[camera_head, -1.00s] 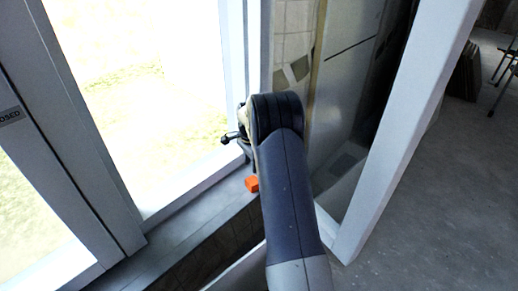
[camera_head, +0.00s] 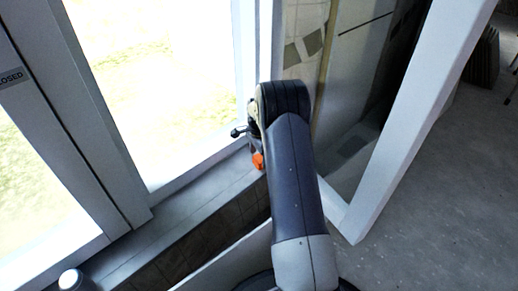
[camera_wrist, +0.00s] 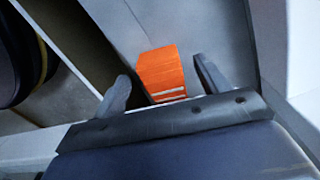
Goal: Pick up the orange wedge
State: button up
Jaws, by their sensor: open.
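The orange wedge (camera_wrist: 162,74) lies on the grey window sill (camera_wrist: 185,25). In the wrist view it sits between the two open fingers of my gripper (camera_wrist: 165,88), with a visible gap to the right finger. The left finger is close to its lower left side; I cannot tell whether they touch. In the head view the wedge (camera_head: 258,161) shows as a small orange patch just below my gripper (camera_head: 252,150), partly hidden by it. My arm hides much of the gripper there.
A white window frame (camera_head: 190,165) rises beside the sill. A tiled wall (camera_head: 304,40) stands behind my arm. A slanting white post (camera_head: 400,130) stands to the right, with open grey floor (camera_head: 440,220) beyond it.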

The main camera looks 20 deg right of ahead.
jog(key=shift+f+b, duration=0.3)
jog(key=shift+f, duration=1.15)
jog(key=c, duration=1.1)
jog(key=shift+s, duration=0.1)
